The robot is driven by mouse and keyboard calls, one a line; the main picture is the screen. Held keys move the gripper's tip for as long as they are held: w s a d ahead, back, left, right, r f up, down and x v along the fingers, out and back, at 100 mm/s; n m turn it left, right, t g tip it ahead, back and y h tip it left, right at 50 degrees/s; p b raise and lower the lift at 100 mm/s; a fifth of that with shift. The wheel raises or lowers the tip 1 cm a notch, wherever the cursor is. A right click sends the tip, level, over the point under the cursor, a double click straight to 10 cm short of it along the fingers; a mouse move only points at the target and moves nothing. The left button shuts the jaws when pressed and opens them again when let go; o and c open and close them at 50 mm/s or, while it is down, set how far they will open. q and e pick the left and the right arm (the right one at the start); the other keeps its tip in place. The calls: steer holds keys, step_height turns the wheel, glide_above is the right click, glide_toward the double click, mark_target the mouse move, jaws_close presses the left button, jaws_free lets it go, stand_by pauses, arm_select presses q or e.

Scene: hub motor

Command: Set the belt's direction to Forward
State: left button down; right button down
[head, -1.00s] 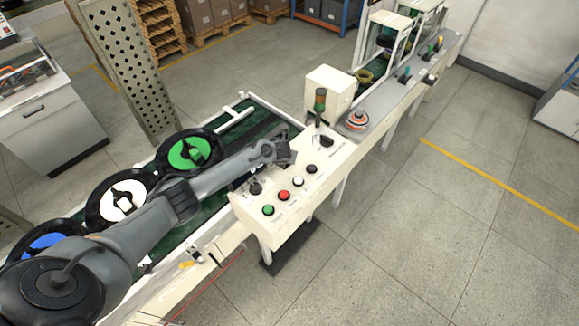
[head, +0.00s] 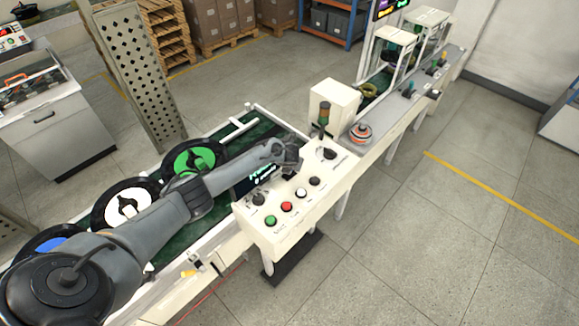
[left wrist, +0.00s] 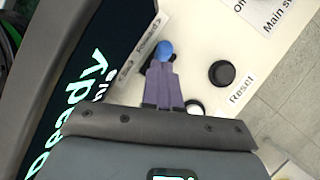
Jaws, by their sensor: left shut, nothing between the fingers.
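My left gripper (head: 290,170) is over the panel's back edge, beside the dark screen. In the left wrist view its purple fingers (left wrist: 162,82) are shut with nothing between them. A rounded blue piece (left wrist: 165,49) shows at their tips, by the "Forward" label (left wrist: 148,38). I cannot tell whether it is part of a switch, or whether the fingers touch it. The direction switch's setting is not readable. My right gripper is not in view.
The panel has green (head: 270,219), red (head: 287,206), white (head: 301,193) and black (head: 314,181) buttons, plus dark knobs at left (head: 258,199) and right (head: 329,153). Hub wheels (head: 195,160) lie on the belt. A striped part (head: 360,132) sits beyond the panel.

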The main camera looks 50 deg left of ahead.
arm_select(q)
steer(key=shift+r, duration=0.25)
steer(key=d+p+v, duration=0.1)
steer(key=p+v, duration=0.3)
steer(key=v, duration=0.9)
steer(key=shift+s+f+p, duration=0.35)
